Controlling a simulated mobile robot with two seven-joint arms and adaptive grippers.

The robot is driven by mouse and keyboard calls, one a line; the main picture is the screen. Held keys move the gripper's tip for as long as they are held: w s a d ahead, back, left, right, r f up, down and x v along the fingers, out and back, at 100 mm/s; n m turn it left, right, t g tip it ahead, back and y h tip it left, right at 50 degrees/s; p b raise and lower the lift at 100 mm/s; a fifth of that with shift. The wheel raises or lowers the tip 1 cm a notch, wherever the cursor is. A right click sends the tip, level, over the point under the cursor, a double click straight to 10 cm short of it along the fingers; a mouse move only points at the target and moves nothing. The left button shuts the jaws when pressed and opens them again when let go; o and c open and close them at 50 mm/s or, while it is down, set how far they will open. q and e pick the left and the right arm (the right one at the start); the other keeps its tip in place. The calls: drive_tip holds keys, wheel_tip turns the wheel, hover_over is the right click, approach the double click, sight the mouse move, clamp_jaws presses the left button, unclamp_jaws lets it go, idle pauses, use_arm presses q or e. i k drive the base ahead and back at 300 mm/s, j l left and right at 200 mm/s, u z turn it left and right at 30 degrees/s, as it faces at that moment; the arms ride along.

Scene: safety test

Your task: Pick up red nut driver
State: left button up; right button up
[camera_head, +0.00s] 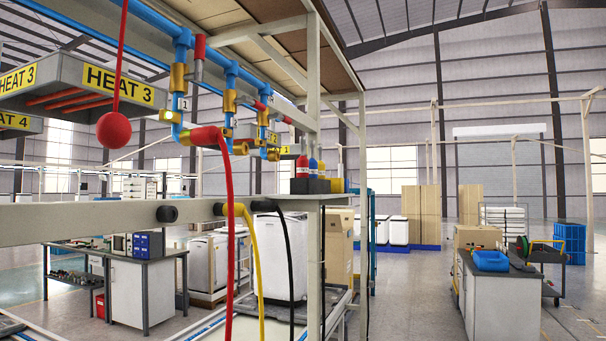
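A small dark holder (310,186) stands on a shelf right of the centre of the head view. Several upright coloured handles rise from it. The red one, which looks like the red nut driver (302,166), is at the left of the row. A blue handle (313,168) stands just to its right, with another bluish one beside that. The handles are small in the view, so their tips and lower ends cannot be made out. Neither of my grippers is in view.
A horizontal beam (100,222) and hanging red, yellow and black hoses (228,240) fill the near left. A red ball (113,130) hangs on a cord. Blue pipes (180,90) run overhead. Open floor (400,300) lies right of the shelf frame, before a workbench (500,300).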

sight(302, 162)
drive_tip(key=i+l+u, duration=0.45)
drive_tip(key=l+u, duration=0.2)
drive_tip(key=i+l+u, duration=0.15)
drive_tip(key=l+u, duration=0.2)
